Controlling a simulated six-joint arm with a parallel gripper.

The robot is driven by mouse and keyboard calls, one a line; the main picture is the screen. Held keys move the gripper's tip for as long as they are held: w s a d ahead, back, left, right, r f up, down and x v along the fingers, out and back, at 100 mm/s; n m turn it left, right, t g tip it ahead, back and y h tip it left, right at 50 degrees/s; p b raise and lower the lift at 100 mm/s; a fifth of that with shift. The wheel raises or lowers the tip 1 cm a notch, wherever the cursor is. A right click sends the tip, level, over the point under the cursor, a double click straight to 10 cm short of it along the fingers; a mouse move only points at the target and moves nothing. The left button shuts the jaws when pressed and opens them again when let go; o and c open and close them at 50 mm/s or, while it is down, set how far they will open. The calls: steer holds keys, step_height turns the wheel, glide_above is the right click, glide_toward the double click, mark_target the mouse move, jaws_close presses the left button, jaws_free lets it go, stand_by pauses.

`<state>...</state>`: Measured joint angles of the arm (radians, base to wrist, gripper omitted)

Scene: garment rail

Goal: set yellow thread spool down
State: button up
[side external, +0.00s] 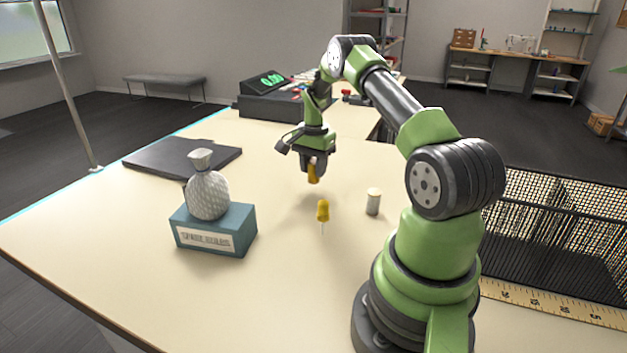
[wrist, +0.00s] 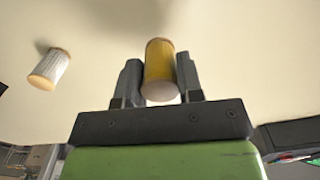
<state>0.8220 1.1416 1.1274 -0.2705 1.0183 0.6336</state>
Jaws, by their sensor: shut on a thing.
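The yellow thread spool (wrist: 160,68) is between the two fingers of my gripper (wrist: 160,82) in the wrist view. My gripper is shut on it. In the side view the spool (side external: 313,174) hangs below my gripper (side external: 314,163), with its lower end above the table (side external: 290,285). A shadow lies on the table under it, apart from the spool. The far finger is partly hidden in the side view.
A white spool (side external: 373,202) stands on the table, right of a yellow-handled tool (side external: 322,212). A teal box (side external: 215,230) with a grey bag (side external: 207,193) on it stands left. A dark flat board (side external: 183,157) lies behind. A black wire basket (side external: 555,235) is at right.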

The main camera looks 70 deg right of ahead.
mark_target(313, 179)
steer(key=shift+f, duration=1.8)
steer(key=shift+f, duration=0.1)
steer(key=o, duration=0.9)
